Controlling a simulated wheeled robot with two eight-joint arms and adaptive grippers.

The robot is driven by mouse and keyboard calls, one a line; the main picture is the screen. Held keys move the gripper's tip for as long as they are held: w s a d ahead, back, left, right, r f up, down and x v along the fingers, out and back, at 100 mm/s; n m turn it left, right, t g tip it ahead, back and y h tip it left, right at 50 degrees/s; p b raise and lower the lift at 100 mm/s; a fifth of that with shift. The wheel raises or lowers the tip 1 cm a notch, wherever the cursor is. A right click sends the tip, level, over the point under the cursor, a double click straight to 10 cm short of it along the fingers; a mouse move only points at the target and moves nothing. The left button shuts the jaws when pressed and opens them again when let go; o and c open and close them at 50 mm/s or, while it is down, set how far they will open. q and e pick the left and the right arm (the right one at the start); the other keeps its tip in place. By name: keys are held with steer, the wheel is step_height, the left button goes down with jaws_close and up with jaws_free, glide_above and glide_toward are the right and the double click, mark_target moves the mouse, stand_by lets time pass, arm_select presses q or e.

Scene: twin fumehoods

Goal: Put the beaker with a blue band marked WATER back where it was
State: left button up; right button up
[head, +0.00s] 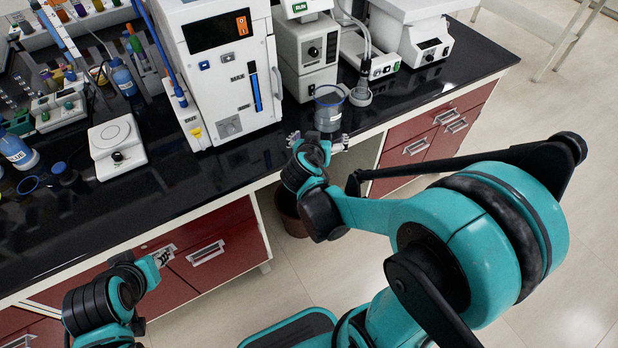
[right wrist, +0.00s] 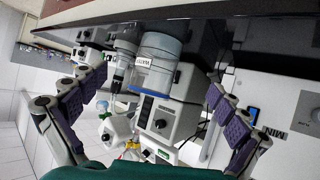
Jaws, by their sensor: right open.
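The beaker marked WATER (head: 329,112) is clear with a blue band and stands upright on the black bench, near its front edge. My right gripper (head: 318,142) is open at the bench edge, just in front of the beaker. In the right wrist view its two purple-padded fingers (right wrist: 155,88) are spread wide, with the beaker ahead between them and not gripped. My left gripper (head: 158,262) is low at the left, in front of the red drawers; its jaw state is unclear.
A large white instrument (head: 222,75) stands left of the beaker, and smaller devices (head: 305,55) stand behind it. A probe on a stand (head: 360,94) is close at the beaker's right. A small balance (head: 117,145) and blue bottles (head: 18,152) are further left.

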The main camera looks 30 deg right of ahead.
steer(key=s+a+n+g+y, duration=0.1)
steer(key=s+a+n+y, duration=0.2)
steer(key=s+a, duration=0.3)
steer(key=s+a+r+n+g+y, duration=0.1)
steer(key=s+a+n+y, duration=0.2)
steer(key=s+a, duration=0.3)
steer(key=s+y, duration=0.1)
steer(key=s, duration=0.3)
steer(key=shift+s+n+g+y, duration=0.2)
steer(key=shift+n+g+y, duration=0.1)
